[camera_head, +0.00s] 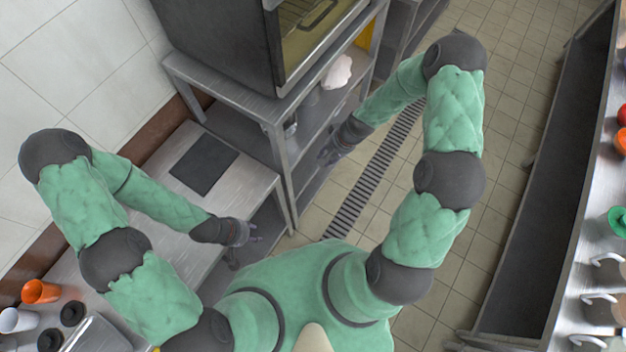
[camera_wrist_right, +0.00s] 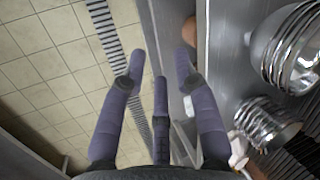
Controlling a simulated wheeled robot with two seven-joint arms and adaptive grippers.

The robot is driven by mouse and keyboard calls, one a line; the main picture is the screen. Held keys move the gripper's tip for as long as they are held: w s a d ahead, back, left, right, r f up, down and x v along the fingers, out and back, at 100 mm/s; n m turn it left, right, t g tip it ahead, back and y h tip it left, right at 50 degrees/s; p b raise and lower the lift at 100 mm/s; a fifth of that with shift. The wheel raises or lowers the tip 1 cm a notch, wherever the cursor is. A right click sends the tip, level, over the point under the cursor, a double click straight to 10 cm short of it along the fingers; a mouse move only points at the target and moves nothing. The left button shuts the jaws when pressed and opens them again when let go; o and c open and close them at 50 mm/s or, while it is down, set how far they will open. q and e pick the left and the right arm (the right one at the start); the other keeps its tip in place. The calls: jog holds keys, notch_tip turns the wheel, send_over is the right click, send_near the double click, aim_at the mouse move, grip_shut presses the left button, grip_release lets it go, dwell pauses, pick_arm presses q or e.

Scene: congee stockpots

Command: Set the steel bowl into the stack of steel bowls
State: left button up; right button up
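In the right wrist view, shiny steel bowls with several nested rims (camera_wrist_right: 296,48) show at the upper right edge, partly cut off. A second group of ringed steel bowls (camera_wrist_right: 262,118) lies lower down on the shelf. I cannot tell which one is the single bowl. My right gripper (camera_wrist_right: 155,78) has its fingers spread and empty, to the left of both groups. In the head view my right gripper (camera_head: 329,156) is beside the shelf rack's right side. My left gripper (camera_head: 250,236) is open and empty by the steel table's right edge.
The shelf rack (camera_head: 222,82) carries a dark oven (camera_head: 225,45); a white item (camera_head: 338,72) sits on a lower shelf. A dark mat (camera_head: 203,163) lies on the left steel table. Orange (camera_head: 40,291) and white (camera_head: 18,320) cups stand lower left. The tiled floor is clear.

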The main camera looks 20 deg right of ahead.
jog(key=s+a+f+n, duration=0.1)
jog(key=s+a, duration=0.4)
jog(key=s, duration=0.3)
jog(key=s+a+f+n+g, duration=0.1)
jog(key=s+a+f+n, duration=0.1)
jog(key=s+a, duration=0.4)
jog(key=shift+s+a+f, duration=0.3)
jog(key=shift+s, duration=0.95)
